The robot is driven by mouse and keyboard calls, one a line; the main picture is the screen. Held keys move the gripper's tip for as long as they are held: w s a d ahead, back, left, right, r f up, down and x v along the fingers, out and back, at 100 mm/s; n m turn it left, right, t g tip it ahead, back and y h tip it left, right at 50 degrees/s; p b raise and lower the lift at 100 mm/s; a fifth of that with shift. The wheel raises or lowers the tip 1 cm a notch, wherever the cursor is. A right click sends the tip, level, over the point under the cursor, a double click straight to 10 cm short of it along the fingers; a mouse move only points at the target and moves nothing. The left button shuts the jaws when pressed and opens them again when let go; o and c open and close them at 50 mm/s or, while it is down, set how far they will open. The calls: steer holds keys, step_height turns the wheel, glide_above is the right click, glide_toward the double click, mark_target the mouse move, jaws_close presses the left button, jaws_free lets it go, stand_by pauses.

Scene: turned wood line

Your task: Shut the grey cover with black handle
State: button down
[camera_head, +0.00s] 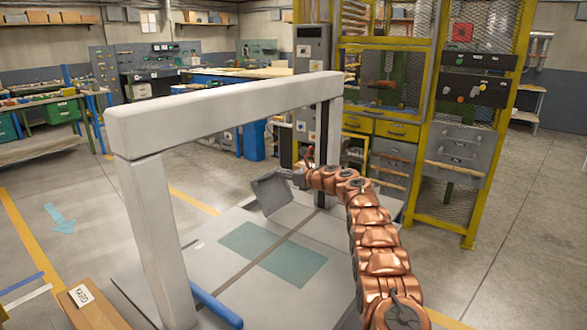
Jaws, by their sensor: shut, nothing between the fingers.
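A grey flat panel (272,194) with a darker edge stands tilted up above the machine bed, under the grey gantry frame; it looks like the grey cover. I cannot make out a black handle on it. My copper arm reaches in from the lower right. My gripper (292,175), small and grey at the arm's end, is shut and empty, close beside the panel's upper right edge. Whether it touches the panel I cannot tell.
The thick grey gantry frame (225,107) spans the bed, with a post on each side. A yellow mesh cage (420,110) with drawers and switch boxes stands behind my arm. A blue bar (215,306) and a cardboard box (92,308) are in front. Floor at right is clear.

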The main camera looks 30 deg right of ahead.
steer(key=shift+p+x, duration=1.1)
steer(key=shift+p, duration=0.3)
steer(key=shift+w+r, duration=0.15)
steer(key=shift+r, duration=0.05)
